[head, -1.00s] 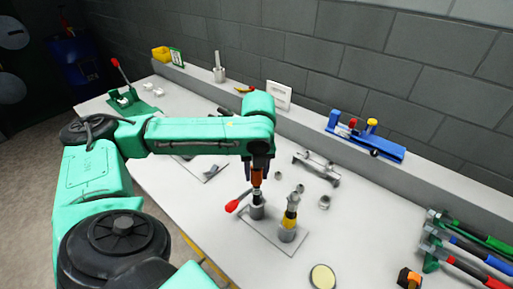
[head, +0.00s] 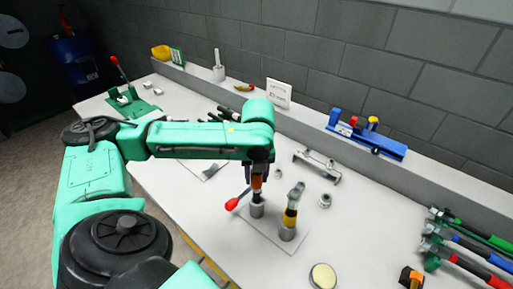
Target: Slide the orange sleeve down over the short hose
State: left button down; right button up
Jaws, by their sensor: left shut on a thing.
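My left gripper (head: 258,174) is shut on the orange sleeve (head: 257,184), above the left grey holder on a flat plate (head: 268,238). The fingers hide the sleeve's upper part. A dark piece, apparently the short hose (head: 257,198), shows directly below the sleeve and stands in the grey holder (head: 257,210). The sleeve looks in line with it, but I cannot tell how far it is around the hose. A second grey holder (head: 288,233) to the right carries a dark piece with a yellow band (head: 290,217) and a grey top. My right gripper is not in view.
A red-knobbed lever (head: 232,204) stands beside the left holder. A grey bracket (head: 317,167) and small metal rings lie behind the plate. A round disc (head: 323,276) lies in front. Tools with coloured handles (head: 465,250) fill the right edge.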

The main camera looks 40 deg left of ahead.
aim_at(257, 187)
pick_arm(q)
jog(key=shift+f+b, duration=0.95)
jog(key=shift+f, duration=1.45)
jog(key=shift+c, duration=1.7)
grip_release()
jog(key=r, duration=0.5)
jog(key=d+r, duration=0.1)
jog(key=r, duration=0.3)
jog(key=s+r+p, duration=0.1)
jog(key=r, duration=0.4)
jog(key=shift+s+d+r, duration=0.1)
jog(key=shift+d+r, duration=0.1)
jog(key=shift+r, duration=0.1)
